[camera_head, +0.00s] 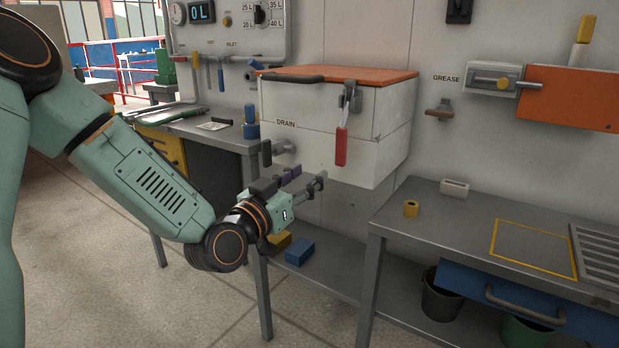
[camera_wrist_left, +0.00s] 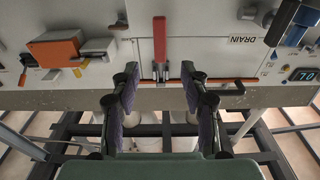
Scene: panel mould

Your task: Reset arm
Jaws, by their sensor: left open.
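My left arm (camera_head: 150,185) comes in from the left in the head view and reaches low across to the front of the white tank. Its gripper (camera_head: 292,184) is open and empty, below the tank's drain outlet and red-handled latch. In the left wrist view the two dark fingers of this gripper (camera_wrist_left: 160,90) stand apart with nothing between them. The red handle (camera_wrist_left: 160,40) shows beyond and between the fingertips, apart from them. My right gripper is in neither view.
The white tank (camera_head: 305,130) with an orange lid (camera_head: 340,75) hangs on the wall. A blue block (camera_head: 299,252) lies low below the gripper. The floor at lower left is clear.

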